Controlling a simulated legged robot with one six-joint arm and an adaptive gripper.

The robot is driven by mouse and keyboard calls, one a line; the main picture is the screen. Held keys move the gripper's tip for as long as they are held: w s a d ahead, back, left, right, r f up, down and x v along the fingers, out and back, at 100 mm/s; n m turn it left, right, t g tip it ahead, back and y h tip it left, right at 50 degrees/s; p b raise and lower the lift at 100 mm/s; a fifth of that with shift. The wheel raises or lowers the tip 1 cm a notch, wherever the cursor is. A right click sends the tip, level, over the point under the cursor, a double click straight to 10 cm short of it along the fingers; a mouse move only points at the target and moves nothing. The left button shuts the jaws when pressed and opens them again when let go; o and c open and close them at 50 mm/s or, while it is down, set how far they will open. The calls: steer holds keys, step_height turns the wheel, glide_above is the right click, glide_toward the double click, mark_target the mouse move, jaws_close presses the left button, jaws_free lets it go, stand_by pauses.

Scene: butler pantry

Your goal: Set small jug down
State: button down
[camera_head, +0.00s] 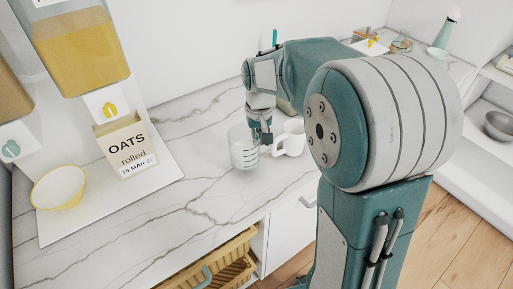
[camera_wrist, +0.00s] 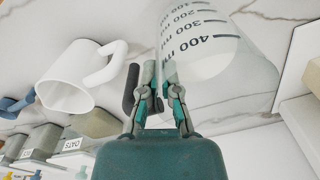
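A clear measuring jug (camera_head: 243,150) with dark volume marks is near the front of the marble counter. I cannot tell whether its base touches the counter. In the wrist view the jug (camera_wrist: 225,60) fills the upper right, its marks running to 400 ml. My gripper (camera_head: 263,138) is pointed down at the jug's right side. In the wrist view my gripper's fingers (camera_wrist: 162,92) are close together beside the jug wall. Whether they grip a handle or rim is unclear. A white mug-like vessel (camera_head: 289,139) stands just right of my gripper; it also shows in the wrist view (camera_wrist: 72,80).
A yellow-rimmed bowl (camera_head: 59,188) and an oats box (camera_head: 126,147) stand on a white board (camera_head: 160,178) at left, under a grain dispenser (camera_head: 85,50). A wicker basket (camera_head: 215,268) sits below the counter edge. The marble counter (camera_head: 130,225) is clear front left.

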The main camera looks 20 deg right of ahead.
mark_target(259, 148)
steer(key=shift+d+f, duration=0.15)
steer(key=shift+f, duration=1.75)
steer(key=c, duration=0.8)
jaws_free()
